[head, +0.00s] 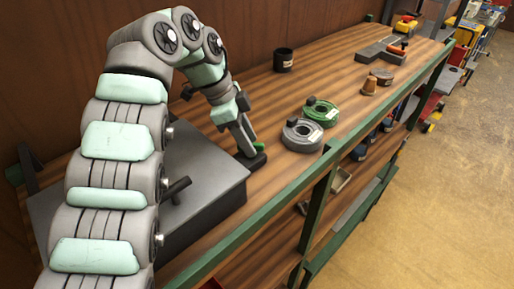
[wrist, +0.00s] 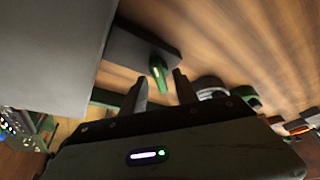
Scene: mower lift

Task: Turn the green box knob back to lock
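A small dark box (wrist: 138,50) with a green knob (wrist: 158,72) shows in the wrist view. The head view also shows the box (head: 256,161) and knob (head: 259,148) beside the large grey box, on the wooden bench. My gripper (wrist: 161,82) is open, with one dark finger on each side of the knob in the wrist view. The knob appears between or just beyond the fingertips; I cannot tell whether either finger touches it. In the head view my gripper (head: 247,147) reaches down at the box and hides part of it.
A large grey box (head: 205,200) with a dark handle (head: 176,188) stands left of the knob's box. A grey spool (head: 301,135) and a green spool (head: 321,112) lie to the right. A black cup (head: 283,60) stands farther back. Bare wood lies between them.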

